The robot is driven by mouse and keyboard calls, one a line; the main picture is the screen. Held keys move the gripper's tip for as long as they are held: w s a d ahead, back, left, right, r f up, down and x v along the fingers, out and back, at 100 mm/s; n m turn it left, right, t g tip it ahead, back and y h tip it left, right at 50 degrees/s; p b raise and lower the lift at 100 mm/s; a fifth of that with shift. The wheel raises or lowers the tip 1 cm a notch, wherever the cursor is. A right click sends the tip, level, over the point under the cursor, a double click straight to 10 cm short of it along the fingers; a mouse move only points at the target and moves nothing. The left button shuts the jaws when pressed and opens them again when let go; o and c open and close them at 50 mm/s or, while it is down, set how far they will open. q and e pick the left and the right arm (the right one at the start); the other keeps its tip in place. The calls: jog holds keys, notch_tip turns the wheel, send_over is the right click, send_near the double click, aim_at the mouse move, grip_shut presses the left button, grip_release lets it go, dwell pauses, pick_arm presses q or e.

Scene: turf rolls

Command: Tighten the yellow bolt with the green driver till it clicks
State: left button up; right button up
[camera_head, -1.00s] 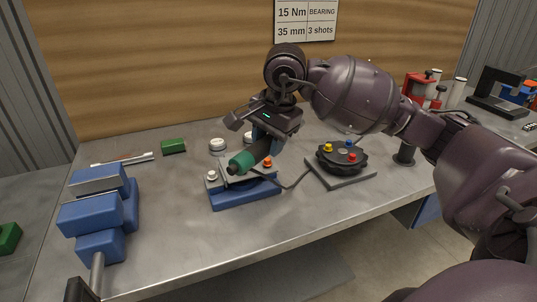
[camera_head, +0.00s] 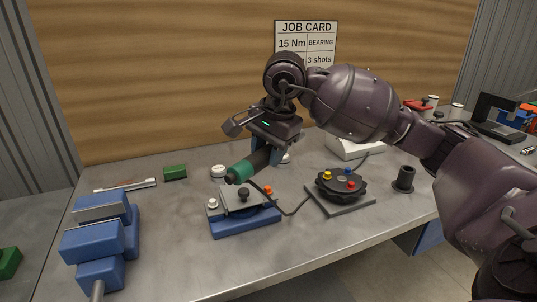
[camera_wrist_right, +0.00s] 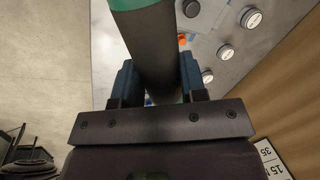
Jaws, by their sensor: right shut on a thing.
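My right gripper (camera_head: 272,150) is shut on the green driver, a dark cylinder with a green end (camera_head: 240,172). It holds the driver slanted in the air, green end toward the lower left, above the blue-based stand (camera_head: 245,224). In the right wrist view the driver's dark body (camera_wrist_right: 150,50) runs between the two fingers. The yellow bolt (camera_head: 327,176) sits on a round black fixture (camera_head: 341,190) to the right of the driver, alongside a blue bolt (camera_head: 347,171) and a red one (camera_head: 351,185). The driver is apart from the yellow bolt. My left gripper is not visible.
The stand has a white and an orange button (camera_head: 267,189), with a cable toward the fixture. A blue clamp-like block (camera_head: 95,240) stands front left. A green block (camera_head: 175,172), white caps and a dark cup (camera_head: 403,178) are on the bench. The front middle is clear.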

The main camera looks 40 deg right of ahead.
aim_at(265, 147)
jog(key=shift+r, duration=0.55)
jog(key=shift+r+p, duration=0.35)
jog(key=shift+r, duration=0.2)
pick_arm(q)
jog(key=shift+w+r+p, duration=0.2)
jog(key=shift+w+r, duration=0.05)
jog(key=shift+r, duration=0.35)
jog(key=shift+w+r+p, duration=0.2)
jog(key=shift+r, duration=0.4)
pick_arm(e)
jog(key=shift+w+v, duration=0.25)
jog(key=shift+v, duration=0.85)
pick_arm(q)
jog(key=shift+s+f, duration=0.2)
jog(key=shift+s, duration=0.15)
